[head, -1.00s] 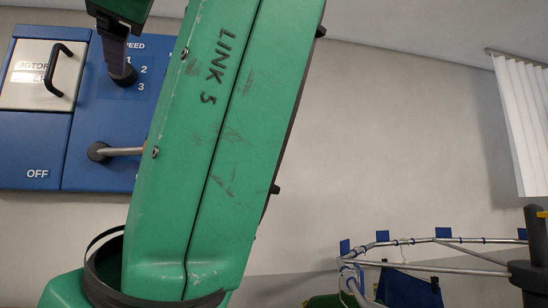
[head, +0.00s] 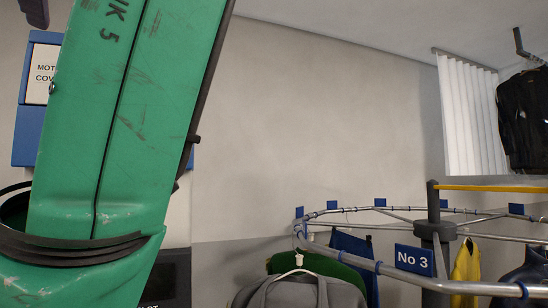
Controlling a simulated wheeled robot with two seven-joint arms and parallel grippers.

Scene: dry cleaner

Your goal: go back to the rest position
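My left arm (head: 125,120), green and marked "LINK 5", fills the left of the head view. A dark tip at the top left edge looks like part of my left gripper (head: 36,12); the rest of it is out of the picture or hidden, so its opening does not show. The tip is in front of the wall, above the blue control panel (head: 27,135) in the picture. My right gripper is not in view.
The panel's "MOTOR COVER" plate (head: 40,72) is partly hidden behind my arm. A garment conveyor rail (head: 455,287) with a "No 3" sign (head: 414,260) and hanging clothes, including a grey jacket (head: 300,292), is at the lower right. A white curtain (head: 468,115) hangs behind.

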